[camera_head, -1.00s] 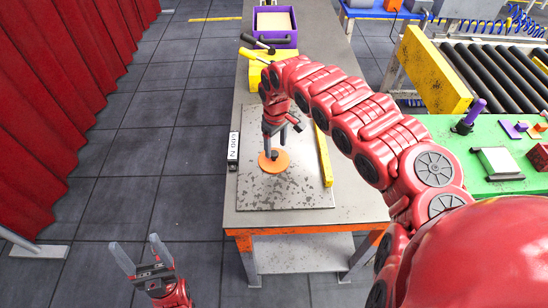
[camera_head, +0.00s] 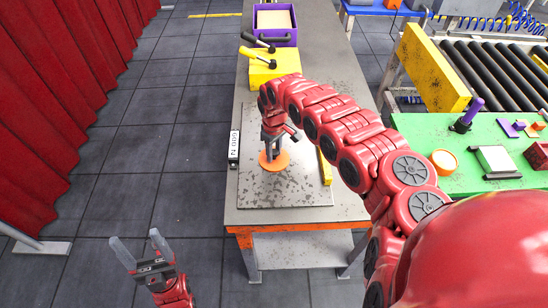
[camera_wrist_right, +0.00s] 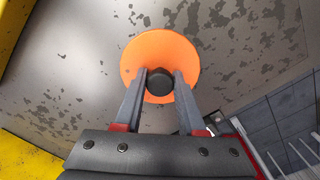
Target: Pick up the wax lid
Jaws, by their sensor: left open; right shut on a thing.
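The wax lid is an orange disc with a dark knob. In the head view the lid (camera_head: 281,165) is over the speckled grey plate (camera_head: 300,197) on the workbench. In the right wrist view the lid (camera_wrist_right: 160,50) faces me flat, its black knob (camera_wrist_right: 160,82) between the fingertips. My right gripper (camera_head: 273,156) comes down from above and is shut on the knob; it also shows in the right wrist view (camera_wrist_right: 161,84). Whether the lid touches the plate I cannot tell. My left gripper (camera_head: 136,244) is open and empty, over the floor left of the bench.
A small display box (camera_head: 234,147) stands left of the plate, and a yellow bar (camera_head: 325,168) lies along its right side. Yellow levered blocks (camera_head: 262,68) and a purple bin (camera_head: 275,37) stand behind. A green table (camera_head: 470,142) at right holds an orange round container (camera_head: 444,161).

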